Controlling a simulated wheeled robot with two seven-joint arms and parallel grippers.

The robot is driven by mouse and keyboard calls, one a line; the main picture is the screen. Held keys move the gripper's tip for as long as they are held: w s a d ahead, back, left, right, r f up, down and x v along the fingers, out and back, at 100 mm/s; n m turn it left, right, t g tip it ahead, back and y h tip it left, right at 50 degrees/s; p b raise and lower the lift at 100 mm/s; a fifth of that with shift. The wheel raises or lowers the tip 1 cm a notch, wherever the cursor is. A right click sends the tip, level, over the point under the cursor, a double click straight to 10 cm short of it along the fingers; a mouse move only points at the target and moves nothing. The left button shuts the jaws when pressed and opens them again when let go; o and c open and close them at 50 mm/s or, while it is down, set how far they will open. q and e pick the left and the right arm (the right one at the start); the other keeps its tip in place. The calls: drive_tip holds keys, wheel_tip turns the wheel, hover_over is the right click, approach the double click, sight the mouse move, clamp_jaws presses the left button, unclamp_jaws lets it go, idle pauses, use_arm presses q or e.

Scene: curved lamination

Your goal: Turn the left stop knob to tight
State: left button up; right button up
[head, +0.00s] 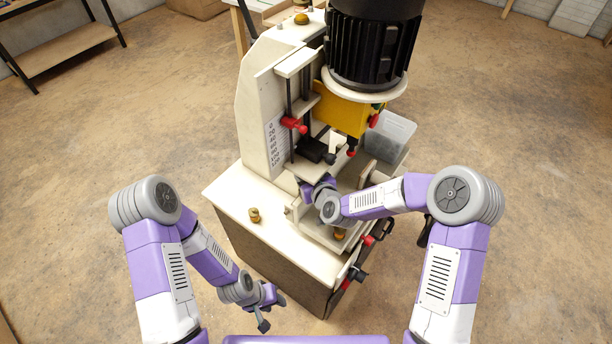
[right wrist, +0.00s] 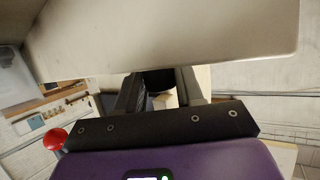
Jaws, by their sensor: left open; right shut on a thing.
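A red knob (head: 293,123) sits on the dark post beside the numbered scale (head: 276,142), on the left of the machine; how tight it is does not show. My right gripper (head: 308,184) is in by the machine's column, below this knob, and partly hidden by its own wrist. In the right wrist view its fingers (right wrist: 163,92) are close about a black part (right wrist: 157,80), under a pale panel (right wrist: 165,40) that hides much of the view. My left gripper (head: 272,311) is open and empty, low in front of the machine base, apart from everything.
The machine carries a black motor (head: 372,45) and a yellow housing (head: 342,110). A grey bin (head: 388,135) stands behind right. A brass knob (head: 254,215) stands on the pale base top (head: 240,190). Red and black handles (head: 358,274) jut from the base's right side.

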drive_tip(key=m+t+h, duration=0.1)
drive_tip(key=m+h, duration=0.1)
drive_tip(key=shift+a+m+h, duration=0.15)
drive_tip(key=shift+m+h, duration=0.15)
drive_tip(key=shift+h, duration=0.1)
drive_tip(key=shift+r+m+h+p, duration=0.1)
drive_tip(key=shift+m+h+p, duration=0.25)
drive_tip(key=shift+m+h, duration=0.9)
drive_tip(key=shift+h, duration=0.25)
drive_tip(key=o, duration=1)
drive_tip(key=shift+w, duration=0.15)
drive_tip(key=shift+d+f, duration=0.2)
drive_tip(key=shift+d, duration=0.05)
